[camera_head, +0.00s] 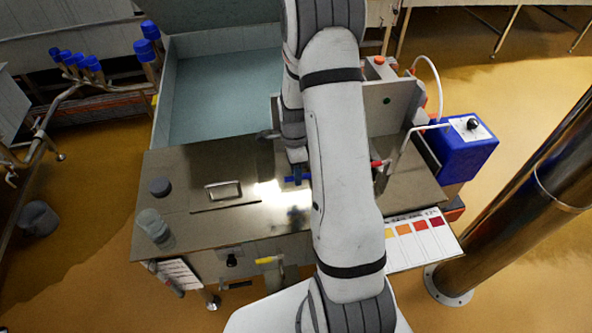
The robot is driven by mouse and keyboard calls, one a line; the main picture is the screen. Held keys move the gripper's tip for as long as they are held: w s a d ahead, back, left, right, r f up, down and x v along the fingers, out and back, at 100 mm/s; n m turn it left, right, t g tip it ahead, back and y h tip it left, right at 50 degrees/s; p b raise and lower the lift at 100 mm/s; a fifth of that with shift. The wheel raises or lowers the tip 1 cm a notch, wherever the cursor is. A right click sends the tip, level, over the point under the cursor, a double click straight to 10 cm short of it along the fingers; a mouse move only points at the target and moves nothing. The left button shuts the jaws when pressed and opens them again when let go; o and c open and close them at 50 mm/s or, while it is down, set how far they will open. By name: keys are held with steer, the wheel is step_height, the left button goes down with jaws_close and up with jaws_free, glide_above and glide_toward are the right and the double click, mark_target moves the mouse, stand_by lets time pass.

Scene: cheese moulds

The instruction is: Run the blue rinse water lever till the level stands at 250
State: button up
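A small blue lever (296,180) shows above the steel worktop, just left of my forearm. The end of my arm, with my gripper (297,165), comes down right above the lever. The fingers are too small and too covered to make out, so I cannot tell whether they touch the lever or are open or shut. A red lever (378,164) shows on the other side of my forearm. No level scale or reading of 250 can be read in this view, and I cannot see running water.
The steel worktop (190,235) carries a lid with a handle (223,190), a dark round knob (160,187) and a clear cup (153,225). A pale blue-floored vat (220,90) lies behind. A blue box (462,148) and a colour chart (415,240) stand right, near a steel column (520,210).

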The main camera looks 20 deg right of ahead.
steer(key=shift+c, duration=0.5)
jaws_close()
